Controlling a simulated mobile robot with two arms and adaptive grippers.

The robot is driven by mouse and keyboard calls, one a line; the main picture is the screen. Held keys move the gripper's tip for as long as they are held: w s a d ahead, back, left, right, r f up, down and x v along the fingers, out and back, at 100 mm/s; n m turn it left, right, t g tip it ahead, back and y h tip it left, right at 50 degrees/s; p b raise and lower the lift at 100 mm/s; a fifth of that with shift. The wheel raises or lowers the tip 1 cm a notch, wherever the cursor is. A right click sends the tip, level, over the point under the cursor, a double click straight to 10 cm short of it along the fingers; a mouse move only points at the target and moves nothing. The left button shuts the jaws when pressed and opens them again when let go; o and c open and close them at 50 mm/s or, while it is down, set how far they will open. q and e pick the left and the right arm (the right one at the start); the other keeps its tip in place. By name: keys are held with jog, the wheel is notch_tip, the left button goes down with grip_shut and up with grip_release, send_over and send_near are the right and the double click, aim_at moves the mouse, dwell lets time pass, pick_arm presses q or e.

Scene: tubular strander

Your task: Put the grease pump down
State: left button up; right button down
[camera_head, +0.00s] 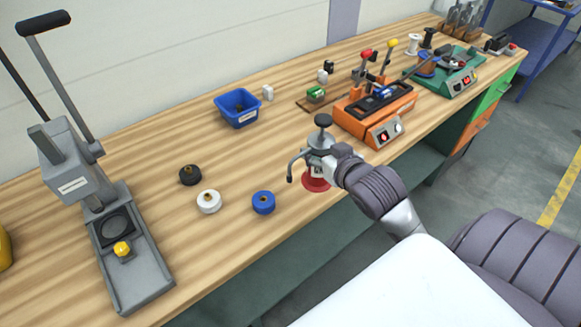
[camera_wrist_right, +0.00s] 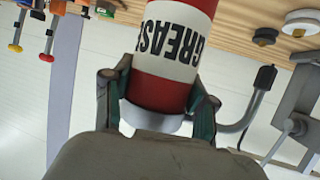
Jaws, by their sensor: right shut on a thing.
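The grease pump (camera_head: 316,183) is at the table's front edge area in the head view, upright, with a black knob on top, a hooked spout to the left and a red base. In the right wrist view the grease pump (camera_wrist_right: 172,45) is a red and white can with a "GREASE" label, seen upside down. My right gripper (camera_head: 322,164) is shut on it; its two fingers clasp the can's sides in the wrist view (camera_wrist_right: 158,105). I cannot tell whether the base touches the wooden table (camera_head: 240,165). My left gripper is not in view.
Blue (camera_head: 263,202), white (camera_head: 209,201) and black (camera_head: 190,175) spools lie left of the pump. A grey lever press (camera_head: 130,245) stands further left. A blue bin (camera_head: 238,108) is behind; an orange machine (camera_head: 372,112) is to the right. Bare wood lies between bin and pump.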

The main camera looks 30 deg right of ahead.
jog(key=w+a+f+p, duration=0.1)
jog(key=w+a+f, duration=0.2)
jog(key=w+f, duration=0.4)
jog(key=shift+w+a+f, duration=0.2)
jog(key=shift+w+f, duration=0.1)
jog(key=shift+f, duration=0.5)
jog(key=c, duration=0.8)
grip_release()
jog(key=shift+s+f, duration=0.1)
jog(key=shift+f, duration=0.2)
jog(key=o, duration=0.5)
jog(key=shift+c, duration=0.2)
